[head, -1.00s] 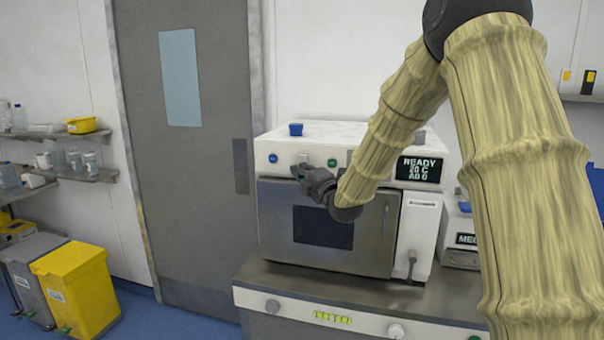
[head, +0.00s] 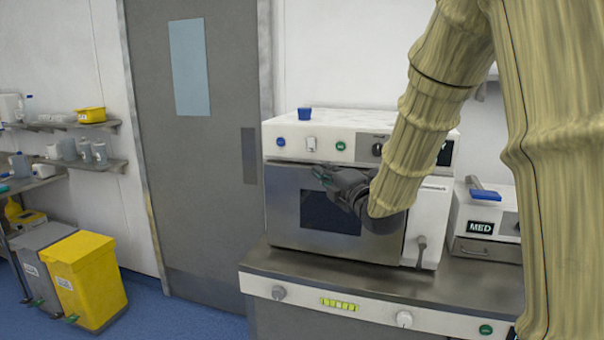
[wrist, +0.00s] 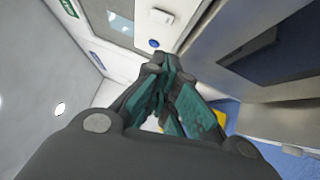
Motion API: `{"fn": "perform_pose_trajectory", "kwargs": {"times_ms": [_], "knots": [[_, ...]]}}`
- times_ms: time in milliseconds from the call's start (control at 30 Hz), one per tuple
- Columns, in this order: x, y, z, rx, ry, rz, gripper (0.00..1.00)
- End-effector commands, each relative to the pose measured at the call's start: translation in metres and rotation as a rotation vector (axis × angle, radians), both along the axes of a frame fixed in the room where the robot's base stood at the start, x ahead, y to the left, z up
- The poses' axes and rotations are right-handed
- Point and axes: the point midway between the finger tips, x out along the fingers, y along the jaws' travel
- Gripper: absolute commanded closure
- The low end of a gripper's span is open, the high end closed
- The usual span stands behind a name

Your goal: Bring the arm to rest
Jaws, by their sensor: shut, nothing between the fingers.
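My gripper (head: 328,178) is at the end of my arm in the head view, in front of the upper part of the steel door of a white countertop machine (head: 350,125). In the wrist view my gripper (wrist: 165,75) shows its dark fingers with green pads, drawn together with nothing held. I cannot tell whether the fingers touch the machine.
A steel counter (head: 330,268) carries the machine and a smaller unit marked MED (head: 485,225) at right. A blue item (head: 304,113) sits on the machine. Yellow (head: 90,280) and grey bins (head: 40,240) stand at left, below shelves (head: 95,165). Blue floor (head: 180,318) is free before the grey room door (head: 205,150).

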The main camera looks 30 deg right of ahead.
Motion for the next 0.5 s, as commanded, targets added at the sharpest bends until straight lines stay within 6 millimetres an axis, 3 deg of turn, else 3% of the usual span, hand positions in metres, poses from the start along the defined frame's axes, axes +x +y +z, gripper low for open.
{"fn": "perform_pose_trajectory", "kwargs": {"times_ms": [167, 267, 367, 500], "knots": [[-0.002, 0.000, -0.001, 0.001, 0.001, 0.000, 1.00], [-0.001, 0.002, -0.011, 0.019, 0.020, 0.000, 1.00], [0.002, 0.008, -0.040, 0.071, 0.073, -0.001, 1.00], [0.002, 0.022, -0.109, 0.203, 0.196, -0.011, 1.00]]}}
